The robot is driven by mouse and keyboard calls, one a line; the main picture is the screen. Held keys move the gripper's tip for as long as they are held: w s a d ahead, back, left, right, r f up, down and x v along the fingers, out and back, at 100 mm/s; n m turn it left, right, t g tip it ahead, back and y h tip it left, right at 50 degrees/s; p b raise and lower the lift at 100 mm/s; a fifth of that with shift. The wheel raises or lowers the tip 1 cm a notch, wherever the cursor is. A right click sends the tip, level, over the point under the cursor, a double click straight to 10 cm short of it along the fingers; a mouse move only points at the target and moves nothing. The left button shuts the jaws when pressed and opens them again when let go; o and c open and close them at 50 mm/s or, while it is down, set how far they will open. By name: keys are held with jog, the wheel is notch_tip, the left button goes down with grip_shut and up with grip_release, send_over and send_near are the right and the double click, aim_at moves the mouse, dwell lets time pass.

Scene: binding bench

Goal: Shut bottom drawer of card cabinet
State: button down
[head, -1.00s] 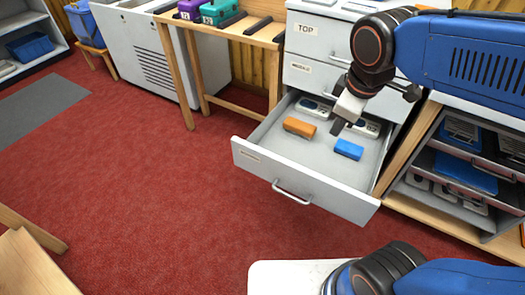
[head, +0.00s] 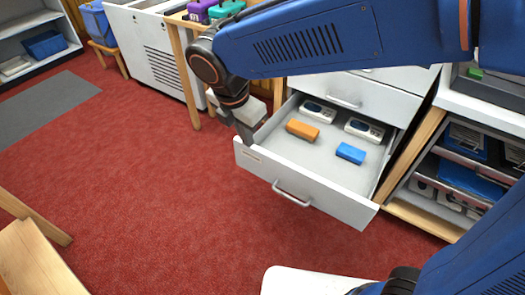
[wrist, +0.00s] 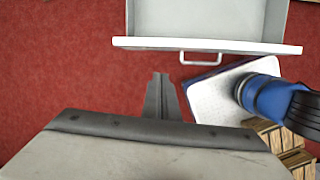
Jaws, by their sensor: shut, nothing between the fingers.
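The card cabinet (head: 385,96) stands at the right in the head view. Its bottom drawer (head: 310,189) is pulled well out, with a bar handle (head: 292,194) on its white front. In the wrist view the drawer front (wrist: 225,47) and handle (wrist: 200,62) lie across the top. My gripper (head: 246,140) is shut and empty, pointing down at the left end of the drawer front in the head view. In the wrist view its fingertips (wrist: 160,76) show apart from the front, below and left of the handle. I cannot tell their exact height.
In the drawer lie an orange block (head: 302,129), a blue block (head: 350,153) and two white devices (head: 365,131). An open shelf unit (head: 425,215) stands right of the cabinet. A wooden table (head: 176,21) stands behind my gripper. Red carpet in front of the drawer is clear.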

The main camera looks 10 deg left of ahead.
aim_at(253, 151)
jog(key=shift+n, duration=0.7)
jog(key=shift+w+a+r+x, duration=0.1)
jog(key=shift+w+x, duration=0.3)
jog(key=shift+x, duration=1.5)
jog(key=shift+w+a+r+x, duration=0.1)
jog(key=shift+w+x, duration=0.3)
jog(key=shift+x, duration=1.45)
jog(key=shift+w+a+r+x, duration=0.1)
jog(key=shift+w+x, duration=0.35)
jog(key=shift+x, duration=1.45)
jog(key=w+d, duration=0.4)
jog(key=w, duration=0.5)
jog(key=w+d, duration=0.4)
jog(key=w, duration=0.6)
jog(key=w+d, duration=0.4)
jog(key=w, duration=0.6)
jog(key=shift+d, duration=0.3)
